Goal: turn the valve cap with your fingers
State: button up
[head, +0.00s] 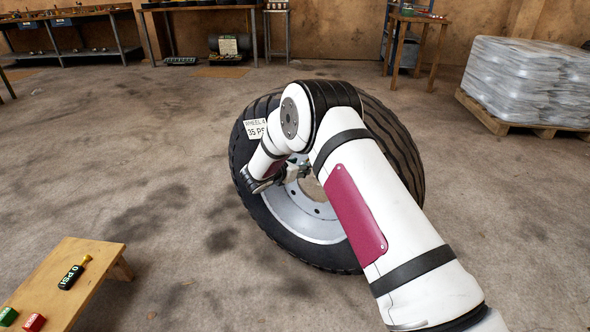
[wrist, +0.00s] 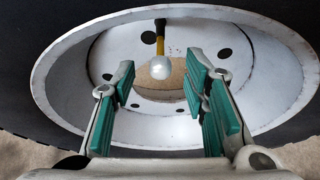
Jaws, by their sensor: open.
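The valve cap (wrist: 160,68) looks like a silver ball in the wrist view. It sits at the near end of a yellow and black valve stem (wrist: 160,40) inside the white wheel rim (wrist: 75,65). My gripper (wrist: 160,86) is open, with teal pads to the left and right of the cap in the picture. No contact with the cap shows, and how far ahead it lies is hard to tell. In the head view the wheel's black tire (head: 395,135) stands behind my arm. My gripper (head: 303,172) is partly hidden at the rim there, and I cannot make out the cap.
A label reading 35 PSI (head: 256,129) is on the tire. A low wooden bench (head: 75,262) at lower left holds a 0 PSI gauge (head: 70,278) and green and red items. Wrapped bags (head: 525,80) sit on a pallet at right. The floor around the wheel is clear.

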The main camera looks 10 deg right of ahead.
jog(key=shift+d, duration=0.1)
grip_shut()
jog(key=shift+w, duration=0.1)
dwell(0.3)
jog(key=n+h, duration=0.3)
jog(key=n, duration=0.3)
jog(key=f+n+g+h, duration=0.1)
jog(key=n+h, duration=0.2)
jog(key=n, duration=0.3)
jog(key=a+n+g+h, duration=0.1)
jog(key=n+h, duration=0.1)
jog(key=n, duration=0.5)
jog(key=shift+w+a+f+h, duration=0.1)
jog(key=shift+w+f+h, duration=0.15)
jog(key=shift+f+h, duration=0.15)
jog(key=shift+c, duration=1.5)
grip_release()
jog(key=shift+r, duration=0.1)
